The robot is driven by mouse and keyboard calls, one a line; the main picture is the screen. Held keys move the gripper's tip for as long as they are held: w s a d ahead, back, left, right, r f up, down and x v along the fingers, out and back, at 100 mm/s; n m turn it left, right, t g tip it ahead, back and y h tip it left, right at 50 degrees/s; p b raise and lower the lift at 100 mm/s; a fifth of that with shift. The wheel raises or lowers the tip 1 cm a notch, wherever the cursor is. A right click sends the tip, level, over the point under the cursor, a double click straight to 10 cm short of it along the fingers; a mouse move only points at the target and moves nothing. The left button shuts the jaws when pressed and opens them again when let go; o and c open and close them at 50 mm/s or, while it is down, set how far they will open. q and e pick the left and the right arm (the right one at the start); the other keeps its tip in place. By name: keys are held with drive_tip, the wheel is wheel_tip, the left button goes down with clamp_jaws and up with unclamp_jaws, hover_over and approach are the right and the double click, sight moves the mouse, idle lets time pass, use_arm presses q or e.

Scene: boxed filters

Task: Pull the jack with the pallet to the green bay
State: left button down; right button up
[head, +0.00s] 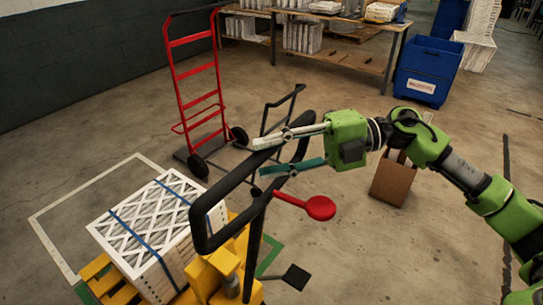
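The yellow pallet jack (210,272) stands at the lower middle, with its black loop handle (203,220) raised toward me. A yellow pallet (104,282) beside it carries white boxed filters (150,222) with blue straps. Green floor tape (270,254) shows beside the jack, and more green at the pallet's lower left; the load hides the rest of this bay. My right gripper (262,158) is at the upper part of the loop handle, its fingers spread with the bar between them. I cannot tell whether they touch it. My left gripper is out of view.
A white floor outline (57,246) lies left of the pallet. A red hand truck (198,90) stands behind the jack. A cardboard box (393,182), blue bin (427,72) and workbench (345,55) stand farther back. A red paddle (320,208) sticks out near the handle.

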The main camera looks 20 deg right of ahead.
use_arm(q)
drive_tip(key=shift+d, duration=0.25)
use_arm(e)
drive_tip(key=s+d+r, duration=0.1)
drive_tip(key=d, duration=1)
drive_tip(key=shift+s+d+r, duration=0.25)
drive_tip(key=shift+s, duration=0.05)
